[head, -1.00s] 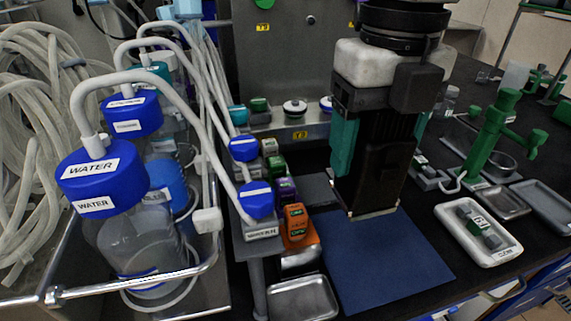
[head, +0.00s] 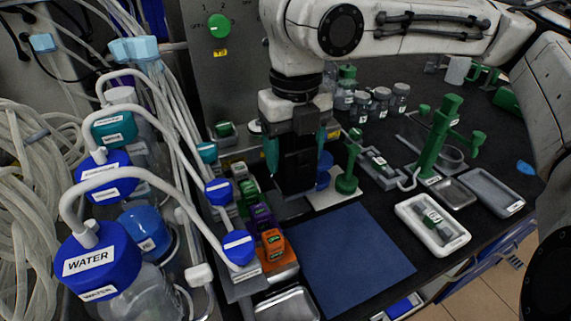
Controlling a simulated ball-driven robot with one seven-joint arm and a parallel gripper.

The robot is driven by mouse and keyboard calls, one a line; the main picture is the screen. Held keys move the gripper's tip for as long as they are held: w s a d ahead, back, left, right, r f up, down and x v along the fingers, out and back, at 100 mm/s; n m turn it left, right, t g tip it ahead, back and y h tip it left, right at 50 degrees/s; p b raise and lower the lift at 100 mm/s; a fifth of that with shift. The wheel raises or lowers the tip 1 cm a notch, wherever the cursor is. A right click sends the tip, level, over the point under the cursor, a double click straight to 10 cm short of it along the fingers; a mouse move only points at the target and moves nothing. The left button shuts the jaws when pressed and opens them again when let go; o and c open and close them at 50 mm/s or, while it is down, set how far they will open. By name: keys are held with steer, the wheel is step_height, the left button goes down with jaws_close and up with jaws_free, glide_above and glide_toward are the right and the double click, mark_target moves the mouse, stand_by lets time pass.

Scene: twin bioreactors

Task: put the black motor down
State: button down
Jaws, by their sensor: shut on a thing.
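My gripper (head: 298,148) has teal fingers and points down in the head view. It is shut on the black motor (head: 297,172), a tall dark block that hangs upright between the fingers. The motor's lower end appears just behind the back left corner of the blue mat (head: 355,258). I cannot tell whether it touches the surface below it. The fingers and wrist cover its upper part.
Orange, purple and green blocks (head: 272,244) stand in a row at the left, beside bottles with blue caps (head: 97,262). A green stand (head: 347,170) is close on the right. A white tray (head: 457,240) is further right. The blue mat is bare.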

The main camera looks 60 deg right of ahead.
steer(key=shift+w+d+f+b, duration=0.3)
steer(key=shift+w+d+f, duration=0.25)
steer(key=shift+f, duration=0.9)
steer(key=shift+w+d+f+b, duration=0.25)
steer(key=shift+w+d+f, duration=0.25)
steer(key=shift+f, duration=0.9)
steer(key=shift+w+d+f+b, duration=0.35)
steer(key=shift+w+f, duration=0.25)
steer(key=shift+f, duration=0.85)
steer(key=shift+f, duration=0.15)
steer(key=shift+c, duration=0.6)
jaws_free()
step_height(320, 180, up, 12)
steer(key=p, duration=0.2)
steer(key=shift+p, duration=0.3)
